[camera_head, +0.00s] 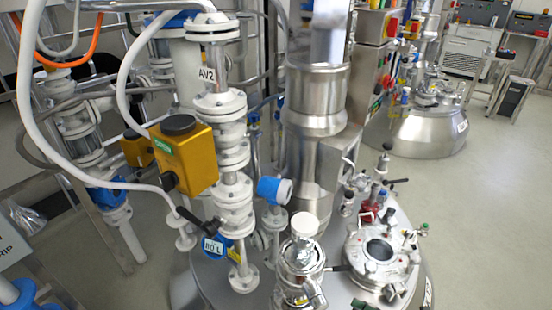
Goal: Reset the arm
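Neither of my arms nor either gripper shows in the head view. The view is filled by a steel reactor vessel (345,290) with a thick steel column (318,120) rising from its lid. White flanged piping marked AV2 (221,115) stands left of the column. A yellow valve actuator box (185,155) with a green label and a black knob is mounted on this piping. An open round port (379,250) with a steel rim sits on the lid at the lower right.
A second steel vessel (430,125) stands farther back on the right. Behind it are a grey cabinet (468,50) and a small table. Pale floor (490,200) is clear at the right. Hoses and pipes crowd the left, with a partly cut sign (12,240) at the edge.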

